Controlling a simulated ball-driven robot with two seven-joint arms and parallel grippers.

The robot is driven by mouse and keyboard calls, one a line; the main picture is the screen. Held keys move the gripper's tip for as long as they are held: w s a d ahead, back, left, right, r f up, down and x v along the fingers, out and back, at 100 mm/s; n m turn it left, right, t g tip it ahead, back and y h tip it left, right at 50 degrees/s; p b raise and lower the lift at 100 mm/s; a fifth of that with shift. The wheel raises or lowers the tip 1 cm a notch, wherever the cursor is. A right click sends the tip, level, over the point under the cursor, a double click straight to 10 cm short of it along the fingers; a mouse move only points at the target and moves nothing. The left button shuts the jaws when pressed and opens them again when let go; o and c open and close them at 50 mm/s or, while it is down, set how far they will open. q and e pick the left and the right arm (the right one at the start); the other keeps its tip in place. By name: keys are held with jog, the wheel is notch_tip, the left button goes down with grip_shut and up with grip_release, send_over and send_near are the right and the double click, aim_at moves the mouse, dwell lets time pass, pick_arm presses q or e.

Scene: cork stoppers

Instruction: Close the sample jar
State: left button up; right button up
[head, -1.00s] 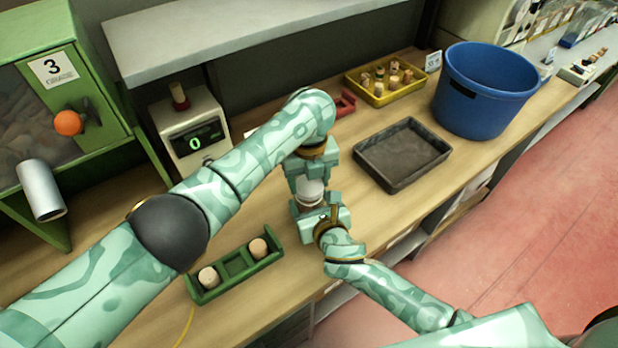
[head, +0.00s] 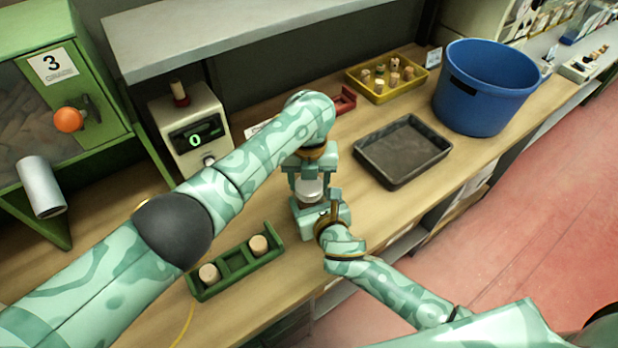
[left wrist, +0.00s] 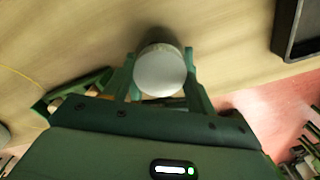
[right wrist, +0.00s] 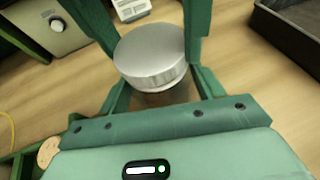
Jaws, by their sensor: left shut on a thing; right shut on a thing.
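The round silver-grey lid (right wrist: 152,52) is at the top of the sample jar (right wrist: 168,96), looking nearly level. A pale band shows just under its rim; I cannot tell whether it is seated tight. My left gripper (head: 310,180) comes from above, its fingers closed on the lid, which also shows in the left wrist view (left wrist: 160,70). My right gripper (head: 322,212) is shut on the jar below. The jar's body is mostly hidden by my fingers and the lid.
A green rack (head: 234,262) with corks is at the front left. A scale (head: 189,128) reading 0, a black tray (head: 360,168), a yellow bin (head: 382,96) of corks and a blue bucket (head: 482,92) surround my grippers. Bare worktop lies between.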

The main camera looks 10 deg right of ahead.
pick_arm(q)
jog(key=m, duration=0.5)
jog(key=shift+m, duration=0.4)
jog(key=m, duration=0.2)
jog(key=shift+m, duration=0.3)
jog(key=shift+w+d+r+m, duration=0.1)
jog(key=shift+m, duration=2.2)
jog(key=o, duration=0.9)
jog(key=shift+r, duration=2.15)
jog(key=shift+c, duration=0.3)
